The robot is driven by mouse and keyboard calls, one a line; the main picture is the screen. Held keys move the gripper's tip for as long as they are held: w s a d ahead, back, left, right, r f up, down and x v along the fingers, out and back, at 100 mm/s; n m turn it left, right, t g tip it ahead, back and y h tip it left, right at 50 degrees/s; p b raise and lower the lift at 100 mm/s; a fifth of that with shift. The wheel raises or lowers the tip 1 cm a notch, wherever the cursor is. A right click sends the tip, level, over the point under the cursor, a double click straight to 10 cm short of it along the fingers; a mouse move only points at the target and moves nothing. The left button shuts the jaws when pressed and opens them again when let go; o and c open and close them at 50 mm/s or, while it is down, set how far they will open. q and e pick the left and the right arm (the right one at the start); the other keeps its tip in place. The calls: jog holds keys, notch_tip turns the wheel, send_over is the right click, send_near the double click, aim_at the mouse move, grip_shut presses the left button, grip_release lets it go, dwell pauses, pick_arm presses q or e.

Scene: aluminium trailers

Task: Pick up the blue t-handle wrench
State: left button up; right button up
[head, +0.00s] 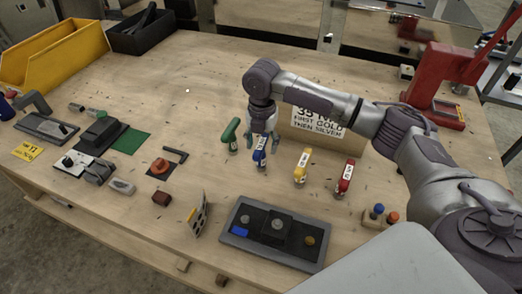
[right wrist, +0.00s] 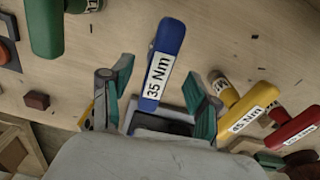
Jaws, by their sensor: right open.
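The blue t-handle wrench (head: 260,155) stands on the wooden table between the green and yellow ones. In the right wrist view its blue handle (right wrist: 168,50) bears a white "35 Nm" label. My right gripper (head: 263,138) is over it, pointing down. In the right wrist view the right gripper (right wrist: 158,74) is open, with one teal-padded finger on each side of the blue handle and gaps on both sides. Whether the handle is at fingertip depth I cannot tell. My left gripper is not in view.
Green (head: 230,134), yellow (head: 302,165) and red (head: 346,177) t-handle wrenches stand close by. A sign (head: 318,122) stands behind, under my right arm. A dark tray (head: 232,239) lies in front. A red press (head: 433,80) is at right. The table's back middle is clear.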

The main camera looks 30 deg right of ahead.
jog(key=f+p, duration=0.1)
jog(key=f, duration=0.3)
jog(key=shift+w+f, duration=0.2)
jog(key=shift+c, duration=0.3)
grip_shut()
jog(key=shift+r, duration=0.1)
